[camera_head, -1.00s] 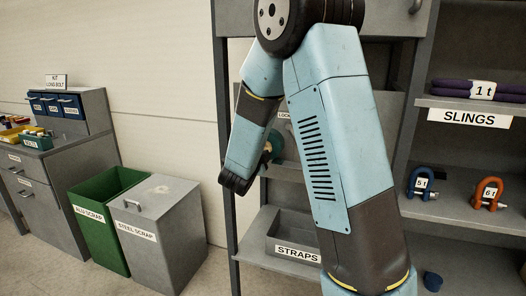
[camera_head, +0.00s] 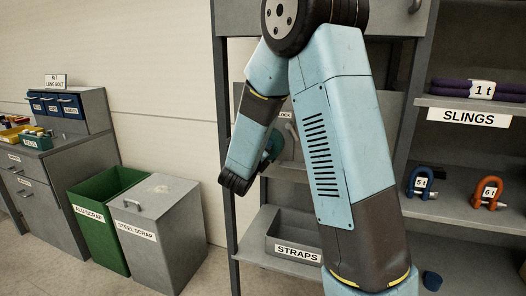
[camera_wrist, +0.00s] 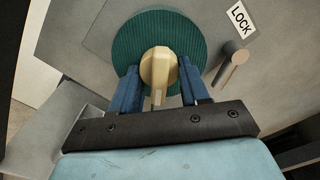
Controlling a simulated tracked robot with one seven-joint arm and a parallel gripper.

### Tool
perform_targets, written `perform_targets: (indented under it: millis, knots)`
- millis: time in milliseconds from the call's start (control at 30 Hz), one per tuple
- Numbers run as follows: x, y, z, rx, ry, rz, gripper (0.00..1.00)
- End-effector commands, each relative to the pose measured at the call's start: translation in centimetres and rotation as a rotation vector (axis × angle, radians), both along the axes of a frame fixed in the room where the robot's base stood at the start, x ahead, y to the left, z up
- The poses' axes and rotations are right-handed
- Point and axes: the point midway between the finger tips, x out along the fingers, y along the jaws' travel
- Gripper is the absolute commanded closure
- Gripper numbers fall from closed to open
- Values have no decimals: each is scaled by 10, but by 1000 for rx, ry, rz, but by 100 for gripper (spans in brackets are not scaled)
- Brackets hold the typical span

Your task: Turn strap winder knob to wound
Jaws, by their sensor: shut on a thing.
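The strap winder knob (camera_wrist: 160,68) is a beige pointer-like knob in front of a dark green ribbed disc (camera_wrist: 158,24), seen in the wrist view. My gripper (camera_wrist: 160,88) has its two blue fingers on either side of the knob, shut on it. The knob's narrow arm points down in the wrist view. A LOCK label (camera_wrist: 240,17) and a small grey-beige lever (camera_wrist: 233,64) sit to the right on the grey panel. In the head view the green disc (camera_head: 271,146) shows only partly behind my arm. No "wound" marking is visible.
A grey STRAPS bin (camera_head: 297,250) stands on the shelf below. Shackles (camera_head: 488,192) and purple slings (camera_head: 470,88) lie on shelves at right. Green and grey scrap bins (camera_head: 157,237) stand on the floor at left.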

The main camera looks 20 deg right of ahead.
Motion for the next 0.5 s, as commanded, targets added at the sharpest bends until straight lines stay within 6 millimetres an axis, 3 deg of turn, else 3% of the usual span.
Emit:
perform_targets:
  millis: [500]
  knots:
    - [-1,0,-5,322,-223,-2,85]
